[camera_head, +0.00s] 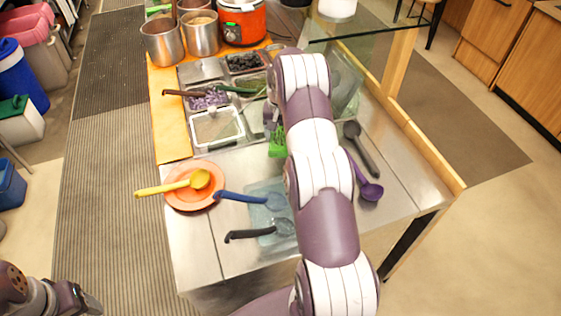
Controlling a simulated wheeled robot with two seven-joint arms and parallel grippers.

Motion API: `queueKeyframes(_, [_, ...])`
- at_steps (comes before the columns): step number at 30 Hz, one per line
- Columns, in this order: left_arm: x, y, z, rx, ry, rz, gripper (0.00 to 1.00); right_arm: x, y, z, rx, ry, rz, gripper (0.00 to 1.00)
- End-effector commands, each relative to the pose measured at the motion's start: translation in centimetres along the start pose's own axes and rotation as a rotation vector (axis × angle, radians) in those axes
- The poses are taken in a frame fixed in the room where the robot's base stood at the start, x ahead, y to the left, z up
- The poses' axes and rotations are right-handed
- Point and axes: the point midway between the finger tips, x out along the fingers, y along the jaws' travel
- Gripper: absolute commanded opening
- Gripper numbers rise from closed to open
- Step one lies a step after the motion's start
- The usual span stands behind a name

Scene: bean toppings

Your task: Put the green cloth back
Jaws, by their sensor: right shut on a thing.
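The green cloth (277,142) hangs beneath my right gripper (271,118), at the right side of the food pans. My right gripper is shut on the cloth, and my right arm hides part of both. I cannot tell whether the cloth touches the counter. My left gripper (82,298) is low at the bottom left, away from the table, and its jaws are too unclear to read.
Food pans (217,128) sit left of my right arm. An orange plate (180,196) with a yellow ladle, a light-blue tray (262,190) with spoons, and black (362,150) and purple (368,190) ladles lie nearby. Metal pots (163,42) and a red cooker (242,22) stand behind.

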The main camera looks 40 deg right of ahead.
Motion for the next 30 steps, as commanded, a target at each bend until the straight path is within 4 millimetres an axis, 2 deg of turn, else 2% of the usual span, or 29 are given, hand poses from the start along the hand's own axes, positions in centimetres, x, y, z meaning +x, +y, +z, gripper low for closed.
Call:
queueKeyframes(2, [-1.2,0.0,-0.2,0.000,0.002,0.000,0.65,1.4,0.0,0.1,0.000,-0.005,0.001,0.44])
queueKeyframes(12, [-2.7,0.0,-0.3,0.000,0.001,0.000,0.65,7.3,0.0,0.1,-0.001,-0.001,-0.001,0.44])
queueKeyframes(24, [-2.0,0.0,-0.3,0.000,0.001,0.000,0.65,8.3,0.0,0.1,-0.001,0.001,-0.001,0.44])
queueKeyframes(25, [-2.1,0.0,-0.3,0.000,0.001,0.000,0.65,8.2,0.0,0.0,-0.001,0.001,-0.001,0.75])
queueKeyframes(27, [-2.2,0.0,-0.3,0.000,0.001,0.000,0.65,8.1,0.0,0.1,-0.001,0.001,-0.001,0.94])
queueKeyframes(30, [-2.2,0.0,-0.3,0.000,0.001,0.000,0.65,8.1,0.0,0.1,-0.001,0.001,-0.001,0.94])
